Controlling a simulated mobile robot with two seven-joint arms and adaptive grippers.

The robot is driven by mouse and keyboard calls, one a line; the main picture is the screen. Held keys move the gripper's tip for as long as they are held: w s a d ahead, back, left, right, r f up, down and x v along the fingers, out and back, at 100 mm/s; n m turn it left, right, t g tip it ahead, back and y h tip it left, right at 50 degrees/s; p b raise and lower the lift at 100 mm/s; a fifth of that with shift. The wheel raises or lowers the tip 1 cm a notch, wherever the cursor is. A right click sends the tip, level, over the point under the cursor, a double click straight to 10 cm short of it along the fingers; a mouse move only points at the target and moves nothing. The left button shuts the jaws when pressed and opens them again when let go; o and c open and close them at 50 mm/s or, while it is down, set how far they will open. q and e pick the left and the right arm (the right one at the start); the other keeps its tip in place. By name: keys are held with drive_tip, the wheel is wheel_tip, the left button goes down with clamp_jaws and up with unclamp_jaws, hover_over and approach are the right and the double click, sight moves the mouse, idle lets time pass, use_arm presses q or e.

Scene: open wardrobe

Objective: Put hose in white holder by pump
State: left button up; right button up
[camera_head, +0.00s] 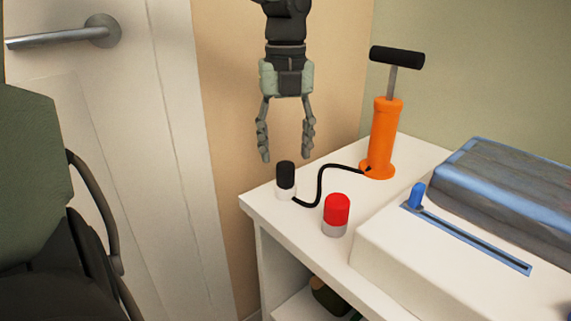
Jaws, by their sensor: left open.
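The orange pump (382,140) with a black T-handle stands upright at the back of the white cabinet top. A thin black hose (320,183) runs from its base, curving left to a short upright cylinder near the cabinet's left corner. That cylinder has a black upper part (286,174) and a white lower part, the white holder (284,192). The black part appears to stand in the white one; how deep is hidden. My left gripper (287,158) points down with its fingers apart and empty, directly above the black part in the picture. My right gripper is not in view.
A red-topped cylinder with a pale base (336,216) stands right of the holder. A white box with a blue slider (416,196) and a grey-blue case (510,190) fill the right side. A door with a metal handle (65,36) is at left.

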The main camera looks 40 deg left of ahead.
sight(285, 165)
use_arm(q)
wheel_tip(285, 165, up, 7)
idle(0.3)
drive_tip(key=shift+s+f, duration=0.1)
idle(0.4)
